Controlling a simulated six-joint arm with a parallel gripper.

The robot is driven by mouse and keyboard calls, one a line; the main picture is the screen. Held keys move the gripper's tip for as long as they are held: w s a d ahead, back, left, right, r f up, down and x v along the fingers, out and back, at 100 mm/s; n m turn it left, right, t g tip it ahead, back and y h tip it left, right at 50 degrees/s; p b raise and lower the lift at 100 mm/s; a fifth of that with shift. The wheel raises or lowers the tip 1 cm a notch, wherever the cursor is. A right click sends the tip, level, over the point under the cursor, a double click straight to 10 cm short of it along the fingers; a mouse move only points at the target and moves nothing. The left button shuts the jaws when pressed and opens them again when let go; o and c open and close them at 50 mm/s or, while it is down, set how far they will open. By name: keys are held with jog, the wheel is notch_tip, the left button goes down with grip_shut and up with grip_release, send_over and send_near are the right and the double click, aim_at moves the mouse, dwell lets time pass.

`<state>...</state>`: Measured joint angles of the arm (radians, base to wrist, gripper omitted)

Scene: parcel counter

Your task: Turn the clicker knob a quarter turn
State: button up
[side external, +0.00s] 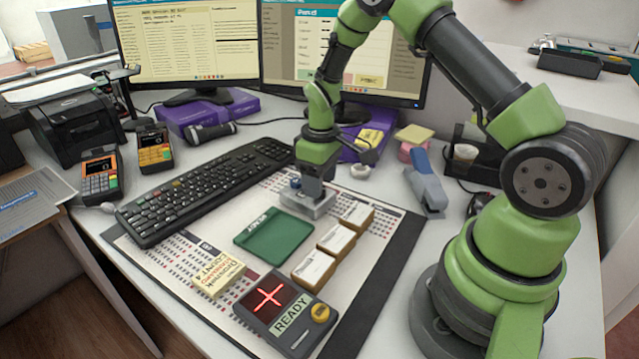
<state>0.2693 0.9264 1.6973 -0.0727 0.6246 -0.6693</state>
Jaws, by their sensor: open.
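My gripper (313,187) points down over a small silver-grey box (322,208) near the middle of the desk mat. The jaws are open, and their tips are low, at the box's top. A small dark blue round part (296,183) shows at the left of the jaws; it may be the clicker knob, mostly hidden by the gripper. I cannot tell whether the jaws touch it. A dark device (285,312) at the front shows a red cross and READY, with a round yellow knob or button (320,312) on its right.
A green tray (273,237) and several cream-topped blocks (336,238) lie close to the gripper. A black keyboard (205,190) is on the left, a blue-grey stapler (427,186) on the right. Monitors (185,45) stand behind.

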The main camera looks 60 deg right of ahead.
jog(key=shift+f, duration=0.65)
jog(key=c, duration=0.9)
jog(key=shift+c, duration=0.2)
